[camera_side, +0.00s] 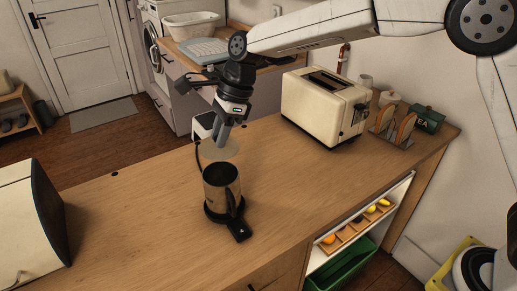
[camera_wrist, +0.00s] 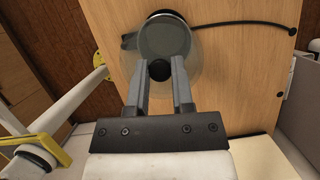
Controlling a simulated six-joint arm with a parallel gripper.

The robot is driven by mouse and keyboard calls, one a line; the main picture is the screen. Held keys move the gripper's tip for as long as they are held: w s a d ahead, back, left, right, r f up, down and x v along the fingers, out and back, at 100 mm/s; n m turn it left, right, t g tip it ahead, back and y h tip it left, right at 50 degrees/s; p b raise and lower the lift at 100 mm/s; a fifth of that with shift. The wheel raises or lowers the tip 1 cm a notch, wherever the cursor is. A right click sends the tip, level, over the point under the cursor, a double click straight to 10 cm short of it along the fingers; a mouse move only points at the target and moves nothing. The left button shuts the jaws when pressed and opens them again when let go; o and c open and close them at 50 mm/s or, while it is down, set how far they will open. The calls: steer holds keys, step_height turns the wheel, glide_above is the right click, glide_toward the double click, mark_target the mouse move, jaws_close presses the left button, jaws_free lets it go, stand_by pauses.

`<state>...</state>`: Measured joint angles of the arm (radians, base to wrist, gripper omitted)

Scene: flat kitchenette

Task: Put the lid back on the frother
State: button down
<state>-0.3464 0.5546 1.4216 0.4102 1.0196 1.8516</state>
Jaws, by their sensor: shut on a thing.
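The frother is a dark metallic jug (camera_side: 222,190) with a handle, standing upright on a black base on the wooden counter. The lid is a translucent disc (camera_side: 215,152) with a round black knob (camera_wrist: 159,71). My gripper (camera_side: 221,138) is shut on the lid's knob, with a finger on each side of it in the wrist view (camera_wrist: 159,82). The lid hangs just above the jug's open top and looks offset toward the back left in the side view. In the wrist view the jug (camera_wrist: 165,38) shows through the lid, and the lid overhangs its near edge.
A cream toaster (camera_side: 325,106) stands at the back right of the counter, with a toast rack (camera_side: 393,126) and a green tea tin (camera_side: 427,119) beyond. A cream appliance (camera_side: 30,225) stands at the front left. A black cable (camera_wrist: 255,22) runs from the frother. The counter around the frother is clear.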

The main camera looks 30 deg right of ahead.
mark_target(220, 157)
steer(key=shift+w+a, duration=0.15)
steer(key=shift+a, duration=0.05)
steer(key=shift+f, duration=0.2)
steer(key=shift+f, duration=3)
steer(key=shift+f, duration=0.15)
stand_by(0.5)
jaws_free()
stand_by(0.4)
steer(key=shift+r, duration=3.5)
